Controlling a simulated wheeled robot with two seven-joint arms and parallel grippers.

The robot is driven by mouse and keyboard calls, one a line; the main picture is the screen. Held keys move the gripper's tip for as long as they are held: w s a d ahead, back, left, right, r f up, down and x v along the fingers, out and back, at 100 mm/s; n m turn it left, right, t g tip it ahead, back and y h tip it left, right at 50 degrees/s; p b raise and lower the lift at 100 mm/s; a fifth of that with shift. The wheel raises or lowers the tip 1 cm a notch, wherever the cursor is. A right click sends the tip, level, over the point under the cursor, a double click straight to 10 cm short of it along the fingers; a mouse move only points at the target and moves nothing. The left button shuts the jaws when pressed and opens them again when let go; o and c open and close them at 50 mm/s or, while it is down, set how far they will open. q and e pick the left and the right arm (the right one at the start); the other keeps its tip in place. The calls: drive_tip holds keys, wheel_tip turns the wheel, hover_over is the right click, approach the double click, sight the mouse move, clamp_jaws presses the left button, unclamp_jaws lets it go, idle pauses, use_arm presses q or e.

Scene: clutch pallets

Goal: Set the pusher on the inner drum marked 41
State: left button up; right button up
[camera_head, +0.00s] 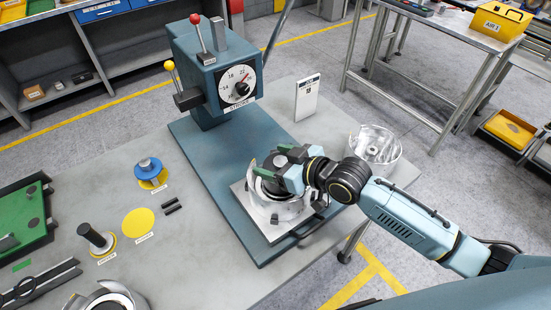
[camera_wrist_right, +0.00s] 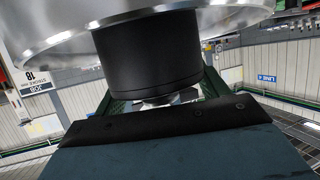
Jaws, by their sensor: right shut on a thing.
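My right gripper (camera_head: 277,172) is shut on a black cylindrical grip (camera_wrist_right: 148,52), which I take to be the pusher's. It is low over a silver drum (camera_head: 283,205) on the press's square plate. In the right wrist view the black grip is between the fingers, with a wide shiny metal disc (camera_wrist_right: 60,35) beyond it. I cannot tell whether that disc belongs to the held part or the drum, nor whether they touch. No mark 41 is legible. A clear-looking metal drum (camera_head: 375,146) stands to the right of the gripper. My left gripper is not in view.
The teal press (camera_head: 215,75) with a dial stands behind, and a white card (camera_head: 307,97) stands beside it. To the left are a blue-topped part (camera_head: 149,168), an empty yellow disc (camera_head: 138,222), a black-handled part (camera_head: 95,238) and a green tray (camera_head: 22,225).

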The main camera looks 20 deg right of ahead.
drive_tip(key=shift+f, duration=0.2)
idle(0.6)
drive_tip(key=o, duration=1.4)
drive_tip(key=shift+c, duration=0.2)
drive_tip(key=shift+f, duration=0.1)
wheel_tip(320, 180, up, 7)
drive_tip(key=p, duration=0.7)
drive_tip(key=shift+r+p, duration=0.65)
drive_tip(key=shift+r, duration=0.45)
